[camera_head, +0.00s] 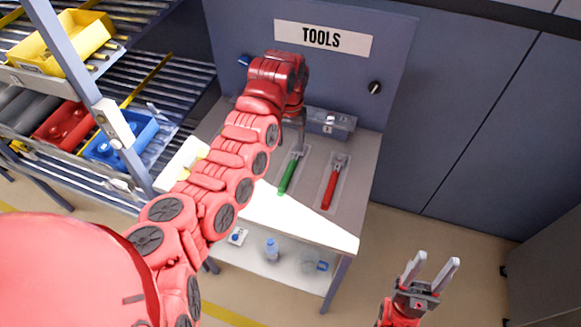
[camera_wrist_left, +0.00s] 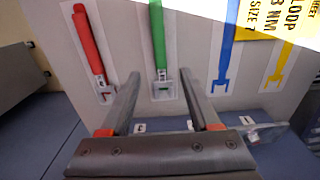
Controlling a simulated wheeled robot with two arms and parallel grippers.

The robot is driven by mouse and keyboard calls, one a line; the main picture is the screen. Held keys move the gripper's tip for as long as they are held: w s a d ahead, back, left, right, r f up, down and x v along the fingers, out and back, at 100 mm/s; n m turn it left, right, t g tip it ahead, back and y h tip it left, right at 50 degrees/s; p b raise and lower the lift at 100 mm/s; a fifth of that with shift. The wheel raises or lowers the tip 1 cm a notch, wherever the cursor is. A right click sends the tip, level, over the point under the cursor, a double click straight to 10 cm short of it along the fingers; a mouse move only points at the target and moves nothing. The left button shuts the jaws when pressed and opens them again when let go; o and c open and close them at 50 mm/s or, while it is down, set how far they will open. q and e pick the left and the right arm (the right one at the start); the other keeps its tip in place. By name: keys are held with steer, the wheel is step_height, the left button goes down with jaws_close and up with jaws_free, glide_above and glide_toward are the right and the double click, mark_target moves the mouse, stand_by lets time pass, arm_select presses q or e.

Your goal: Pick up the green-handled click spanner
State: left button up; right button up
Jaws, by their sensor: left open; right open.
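The green-handled spanner (camera_head: 288,176) lies on a pale strip on the tool table, with its grey head towards the board. In the left wrist view, its green handle (camera_wrist_left: 158,35) runs up from a metal head that appears between my finger tips. My left gripper (camera_wrist_left: 160,80) is open and empty; whether it touches the spanner cannot be told. In the head view, its fingers (camera_head: 299,133) are partly hidden by my red arm, just beyond the spanner's head. My right gripper (camera_head: 431,267) is open and empty, away from the table at lower right.
Blue (camera_wrist_left: 226,45) and yellow (camera_wrist_left: 277,66) spanner shapes show in the wrist view. The TOOLS board (camera_head: 345,62) rises behind; a rack with bins (camera_head: 125,140) stands left.

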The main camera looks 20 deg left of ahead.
arm_select(q)
steer(key=p, duration=0.1)
glide_above(290, 167)
step_height(290, 167, down, 6)
steer(key=shift+r, duration=0.2)
steer(key=shift+s+f+p, duration=0.1)
steer(key=shift+f+p, duration=0.35)
steer(key=shift+p, duration=0.25)
step_height(290, 167, down, 3)
steer(key=shift+p, duration=0.75)
steer(key=shift+f, duration=0.75)
jaws_close()
